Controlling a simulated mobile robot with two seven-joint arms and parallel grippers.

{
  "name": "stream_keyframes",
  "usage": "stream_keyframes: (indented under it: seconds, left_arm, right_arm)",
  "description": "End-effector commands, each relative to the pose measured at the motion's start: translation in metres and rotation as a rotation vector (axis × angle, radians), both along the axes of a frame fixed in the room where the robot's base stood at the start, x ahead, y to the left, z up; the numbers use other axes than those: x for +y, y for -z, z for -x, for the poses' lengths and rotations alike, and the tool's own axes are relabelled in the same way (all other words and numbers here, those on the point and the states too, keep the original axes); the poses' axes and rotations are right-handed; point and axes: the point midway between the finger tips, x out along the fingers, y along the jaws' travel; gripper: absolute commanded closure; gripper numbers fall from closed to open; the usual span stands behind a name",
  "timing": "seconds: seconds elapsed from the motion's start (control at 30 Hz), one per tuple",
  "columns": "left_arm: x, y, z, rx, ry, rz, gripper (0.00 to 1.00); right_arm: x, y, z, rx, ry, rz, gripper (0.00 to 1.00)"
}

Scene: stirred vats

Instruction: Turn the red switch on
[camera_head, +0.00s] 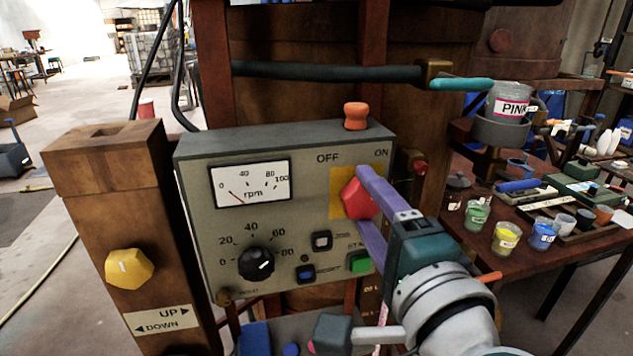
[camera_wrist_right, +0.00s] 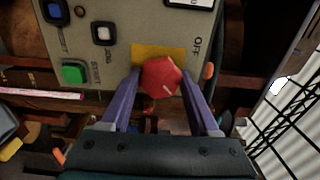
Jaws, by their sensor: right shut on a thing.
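The red switch (camera_head: 359,199) is a faceted red knob on a yellow plate at the right of the grey control panel (camera_head: 300,163). OFF and ON are printed above it. My right gripper (camera_head: 366,208) has its purple fingers around the knob and is shut on it. In the right wrist view the red knob (camera_wrist_right: 161,77) sits between the two fingertips, with a pale mark line on its face. The fingers hide part of the knob in the head view. My left gripper is not in view.
The panel also carries an rpm meter (camera_head: 251,183), a black dial (camera_head: 256,263) and a green button (camera_head: 359,262). A wooden post with a yellow knob (camera_head: 129,268) stands left. A table with paint jars (camera_head: 506,237) stands right.

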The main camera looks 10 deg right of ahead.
Motion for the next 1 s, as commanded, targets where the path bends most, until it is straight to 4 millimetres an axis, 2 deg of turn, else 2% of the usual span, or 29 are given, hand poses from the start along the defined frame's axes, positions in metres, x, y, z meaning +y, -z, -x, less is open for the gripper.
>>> stream_keyframes:
  seconds: [0.5, 0.53, 0.77, 1.0]
  left_arm:
    - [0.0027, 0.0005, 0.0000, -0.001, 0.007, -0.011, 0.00]
    - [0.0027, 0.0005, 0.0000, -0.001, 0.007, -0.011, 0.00]
    - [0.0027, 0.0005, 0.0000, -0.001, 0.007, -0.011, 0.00]
    - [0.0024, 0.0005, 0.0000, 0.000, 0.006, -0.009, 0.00]
  right_arm:
    - [0.0000, -0.0003, 0.0000, 0.001, 0.001, -0.021, 0.94]
    - [0.0000, -0.0003, 0.0000, 0.001, 0.001, -0.021, 0.35]
    - [0.0001, -0.0002, 0.0000, 0.001, 0.000, -0.018, 0.09]
    - [0.0000, 0.0000, 0.0003, 0.001, 0.000, -0.017, 0.08]
